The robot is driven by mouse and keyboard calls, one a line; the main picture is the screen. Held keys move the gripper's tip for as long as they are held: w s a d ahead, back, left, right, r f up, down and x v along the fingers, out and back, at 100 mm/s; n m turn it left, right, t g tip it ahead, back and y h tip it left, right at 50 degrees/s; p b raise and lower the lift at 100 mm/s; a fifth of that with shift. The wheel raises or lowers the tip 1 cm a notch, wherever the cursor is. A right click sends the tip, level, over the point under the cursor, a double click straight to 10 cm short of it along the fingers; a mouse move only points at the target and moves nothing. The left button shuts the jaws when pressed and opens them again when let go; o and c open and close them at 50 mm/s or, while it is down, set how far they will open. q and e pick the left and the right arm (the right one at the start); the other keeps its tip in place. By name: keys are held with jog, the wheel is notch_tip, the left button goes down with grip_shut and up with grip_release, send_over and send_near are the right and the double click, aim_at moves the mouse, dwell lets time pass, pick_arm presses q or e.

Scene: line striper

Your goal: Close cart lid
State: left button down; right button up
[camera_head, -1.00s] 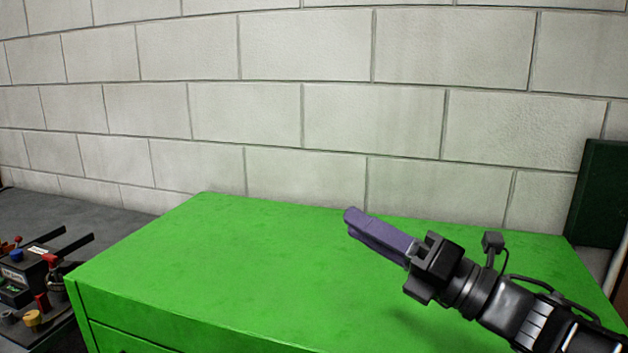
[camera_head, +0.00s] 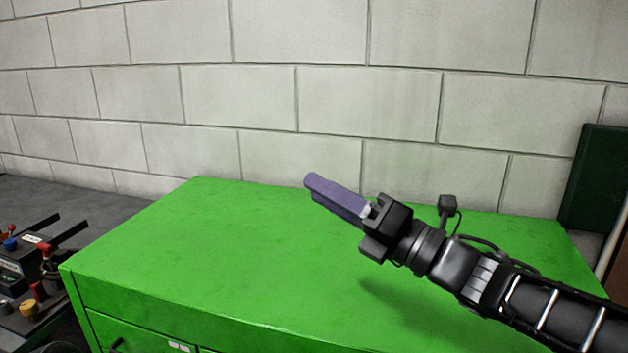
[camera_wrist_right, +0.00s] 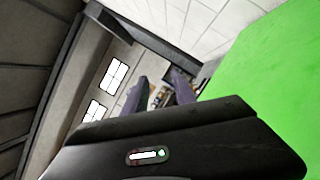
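The green cart (camera_head: 230,250) fills the lower middle of the head view. Its flat green top looks level and lies flush over the body, with a drawer front below at the left. The green top also shows at the right of the right wrist view (camera_wrist_right: 270,75). My right gripper (camera_head: 309,188) hovers above the cart top, pointing left and slightly up. Its two purple fingers show a gap with nothing between them in the right wrist view (camera_wrist_right: 158,88). My left gripper is not in view.
A white block wall (camera_head: 300,80) stands behind the cart. A machine with black levers and coloured knobs (camera_head: 30,265) stands at the left. A dark green panel (camera_head: 596,180) stands at the right. The cart top is clear.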

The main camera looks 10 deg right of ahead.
jog(key=shift+x, duration=1.05)
jog(key=shift+c, duration=0.2)
grip_shut()
jog(key=c, duration=0.6)
grip_release()
jog(key=o, duration=0.6)
jog(key=shift+o, duration=0.2)
